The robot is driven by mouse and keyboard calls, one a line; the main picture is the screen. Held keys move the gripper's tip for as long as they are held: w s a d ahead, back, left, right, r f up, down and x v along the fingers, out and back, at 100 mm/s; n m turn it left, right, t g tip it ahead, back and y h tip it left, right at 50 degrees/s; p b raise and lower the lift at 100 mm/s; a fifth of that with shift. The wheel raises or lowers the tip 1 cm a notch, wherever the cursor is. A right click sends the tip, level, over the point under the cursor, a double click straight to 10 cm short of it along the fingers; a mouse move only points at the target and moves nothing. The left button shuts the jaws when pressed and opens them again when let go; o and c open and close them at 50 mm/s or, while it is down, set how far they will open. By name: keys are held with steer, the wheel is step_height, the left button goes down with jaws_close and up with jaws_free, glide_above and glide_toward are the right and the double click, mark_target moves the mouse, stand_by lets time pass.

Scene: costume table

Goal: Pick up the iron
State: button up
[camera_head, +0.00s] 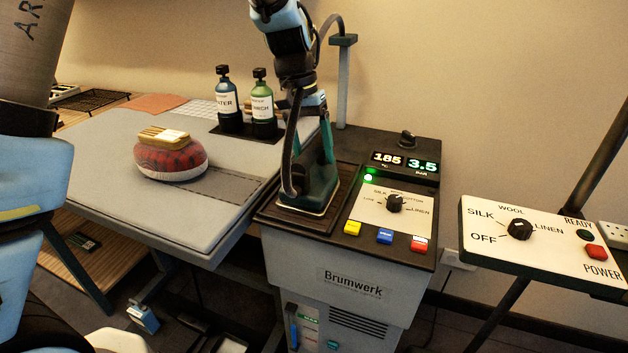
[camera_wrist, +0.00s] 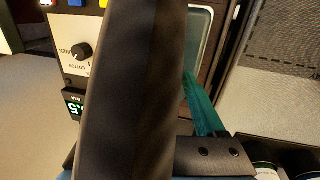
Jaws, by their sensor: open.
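The iron (camera_head: 321,187) has a teal body and a pale soleplate edge. It sits upright on a dark rest on the steam station's top. My gripper (camera_head: 308,104) is open and points down at the top of the iron, around the handle's height. Whether the fingers touch the handle cannot be told. Most of the iron is hidden there.
The station (camera_head: 345,265) has a knob, displays and coloured buttons. A post (camera_head: 344,85) stands behind the iron. On the grey board (camera_head: 110,165) to the left are a red pressing cushion (camera_head: 170,160) and two bottles (camera_head: 262,104). A control panel (camera_head: 545,235) is at the right.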

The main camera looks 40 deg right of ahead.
steer(key=shift+f, duration=0.25)
stand_by(0.3)
jaws_close()
stand_by(0.6)
steer(key=shift+r, duration=0.1)
stand_by(0.8)
